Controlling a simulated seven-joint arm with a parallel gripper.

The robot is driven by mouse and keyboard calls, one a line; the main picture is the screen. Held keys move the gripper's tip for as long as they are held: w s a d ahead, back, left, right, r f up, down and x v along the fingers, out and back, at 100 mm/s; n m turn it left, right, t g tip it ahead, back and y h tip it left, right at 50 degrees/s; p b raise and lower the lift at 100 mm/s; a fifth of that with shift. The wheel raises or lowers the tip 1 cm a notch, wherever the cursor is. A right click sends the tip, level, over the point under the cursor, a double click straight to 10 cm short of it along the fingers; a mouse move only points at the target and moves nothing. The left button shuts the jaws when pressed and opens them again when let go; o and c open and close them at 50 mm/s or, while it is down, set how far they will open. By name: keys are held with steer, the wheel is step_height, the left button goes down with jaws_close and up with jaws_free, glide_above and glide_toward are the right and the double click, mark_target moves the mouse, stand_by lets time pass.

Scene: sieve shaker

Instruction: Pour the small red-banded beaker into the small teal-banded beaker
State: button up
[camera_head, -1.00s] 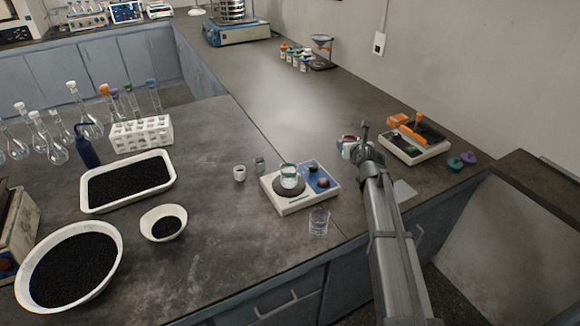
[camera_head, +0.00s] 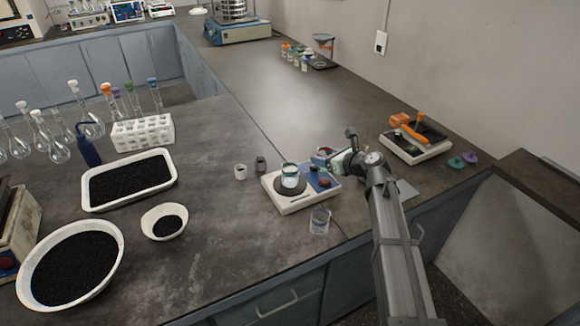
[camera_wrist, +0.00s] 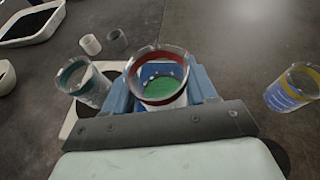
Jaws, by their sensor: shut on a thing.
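The small red-banded beaker (camera_wrist: 160,78) is between the blue fingers of my gripper (camera_wrist: 165,92) in the wrist view, its open rim toward the camera. Something green shows inside it. In the head view my gripper (camera_head: 338,160) is just right of the balance, and the held beaker (camera_head: 324,151) is mostly hidden there. The small teal-banded beaker (camera_wrist: 84,84) is left of the held beaker in the wrist view, apart from it. It stands on the balance pan in the head view (camera_head: 290,176). I cannot tell the held beaker's exact tilt.
The white balance (camera_head: 296,203) carries the teal-banded beaker. A clear beaker (camera_head: 320,220) stands in front of it. A yellow-banded beaker (camera_wrist: 293,88) is at right in the wrist view. White and grey cups (camera_head: 240,171) stand left of the balance.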

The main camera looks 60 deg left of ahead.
steer(key=shift+s+d+r+n+g+h, duration=0.1)
steer(key=shift+s+n+g+h, duration=0.05)
steer(key=shift+s+n+g, duration=0.25)
steer(key=shift+s+d+r+n+g+h, duration=0.1)
steer(key=shift+s+n+g+h, duration=0.05)
steer(key=shift+s+n+g, duration=0.2)
steer(key=shift+s+d+f+n+g, duration=0.15)
steer(key=shift+s+n+g, duration=0.25)
steer(key=shift+n+g, duration=0.25)
steer(key=shift+h, duration=0.3)
steer(key=s+a+r+n+t+h, duration=0.1)
steer(key=s+r+n+t+h, duration=0.1)
steer(key=s+r+t, duration=0.3)
steer(key=shift+s+r+n+t, duration=0.35)
steer(key=shift+r+n, duration=0.25)
steer(key=shift+n, duration=0.3)
steer(key=shift+s+a+f+t+h, duration=0.1)
steer(key=shift+a+f+t+h, duration=0.1)
steer(key=shift+t+h, duration=0.1)
steer(key=shift+s+r+n+t+h+p, duration=0.15)
steer(key=shift+r+n+t+h+p, duration=0.3)
steer(key=shift+n+t, duration=0.65)
stand_by(0.8)
